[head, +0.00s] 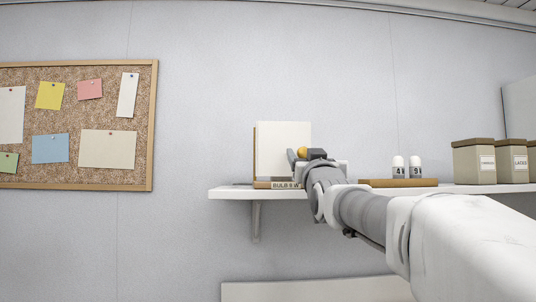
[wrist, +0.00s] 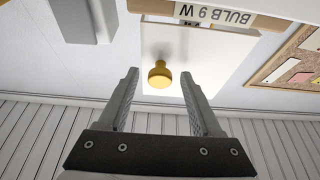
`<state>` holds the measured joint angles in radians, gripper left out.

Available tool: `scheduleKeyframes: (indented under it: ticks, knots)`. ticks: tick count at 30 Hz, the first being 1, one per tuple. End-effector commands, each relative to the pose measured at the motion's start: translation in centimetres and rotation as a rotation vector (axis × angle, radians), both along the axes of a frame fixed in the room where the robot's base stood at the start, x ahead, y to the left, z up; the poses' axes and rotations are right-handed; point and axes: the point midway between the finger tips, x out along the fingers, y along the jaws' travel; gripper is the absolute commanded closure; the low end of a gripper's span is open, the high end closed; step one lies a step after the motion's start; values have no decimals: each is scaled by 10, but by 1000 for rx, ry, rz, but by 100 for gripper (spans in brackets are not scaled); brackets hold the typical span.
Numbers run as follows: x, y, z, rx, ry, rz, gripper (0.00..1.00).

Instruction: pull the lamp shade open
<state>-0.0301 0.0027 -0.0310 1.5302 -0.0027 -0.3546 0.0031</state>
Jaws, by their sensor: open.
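A white upright panel (head: 283,140) with a tan edge stands on the wall shelf. A round brass-yellow knob (head: 302,152) shows in front of it; in the wrist view the knob (wrist: 159,75) sticks out from the white panel (wrist: 210,55). A label reading "BULB 9 W" (head: 286,185) is at the panel's foot. I see nothing plainly shaped like a lamp shade. My gripper (wrist: 159,76) is open and empty, its fingertips appearing on either side of the knob with a gap on both sides. I cannot tell whether the knob is level with the fingertips or beyond them.
The white shelf (head: 232,194) runs along the wall. To the right are a wooden board (head: 400,183) with two white-topped shakers (head: 407,166), and lidded boxes (head: 474,161). A cork board (head: 100,120) hangs at left. The wall between is bare.

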Motion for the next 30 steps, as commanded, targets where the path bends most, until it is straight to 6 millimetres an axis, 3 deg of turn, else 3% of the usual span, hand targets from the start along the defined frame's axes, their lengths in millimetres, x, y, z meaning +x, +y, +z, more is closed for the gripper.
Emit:
scheduleKeyframes:
  ticks: [3, 14, 30]
  knots:
    - [0, 0, 0, 0, 0, 0, 34]
    - [0, 0, 0, 0, 0, 0, 99]
    - [-1, 0, 0, 0, -1, 0, 100]
